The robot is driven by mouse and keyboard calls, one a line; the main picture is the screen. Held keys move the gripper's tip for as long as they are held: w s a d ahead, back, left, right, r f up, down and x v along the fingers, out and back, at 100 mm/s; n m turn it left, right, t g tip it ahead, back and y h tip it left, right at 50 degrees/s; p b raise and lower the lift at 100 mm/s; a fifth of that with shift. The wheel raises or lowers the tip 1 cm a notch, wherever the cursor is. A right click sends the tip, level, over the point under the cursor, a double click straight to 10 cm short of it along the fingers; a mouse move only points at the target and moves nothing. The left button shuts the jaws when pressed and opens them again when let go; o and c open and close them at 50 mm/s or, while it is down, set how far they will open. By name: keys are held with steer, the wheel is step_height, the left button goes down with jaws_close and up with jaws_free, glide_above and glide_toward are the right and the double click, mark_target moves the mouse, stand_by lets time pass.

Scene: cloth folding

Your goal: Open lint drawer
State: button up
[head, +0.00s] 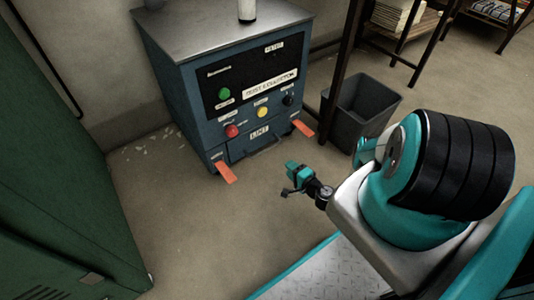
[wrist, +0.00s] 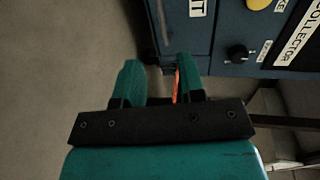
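The lint drawer (head: 258,132) is at the bottom front of a blue cabinet, with a white label, and looks closed. An orange tab (head: 225,172) sticks out at its lower left. Another orange tab (head: 303,128) sticks out at its right. My gripper (head: 290,178) is low in front of the cabinet, apart from both tabs in the head view. In the wrist view my gripper (wrist: 158,62) has its fingers spread. A thin orange strip (wrist: 177,85) shows beside the right finger; I cannot tell whether they touch. Part of the drawer label (wrist: 199,8) shows beyond the fingers.
The cabinet front holds a green button (head: 224,93), a red button (head: 232,131), a yellow button (head: 262,112) and a black knob (head: 288,100). A dark bin (head: 362,108) stands right of the cabinet. A green cabinet (head: 60,170) stands at left.

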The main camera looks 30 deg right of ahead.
steer(key=b, duration=1.3)
glide_toward(267, 149)
steer(key=w+f, duration=0.2)
steer(key=w, duration=0.3)
steer(key=shift+b+x, duration=2.5)
steer(key=shift+b, duration=0.85)
steer(key=shift+a+r, duration=0.1)
steer(key=shift+r, duration=0.1)
jaws_close()
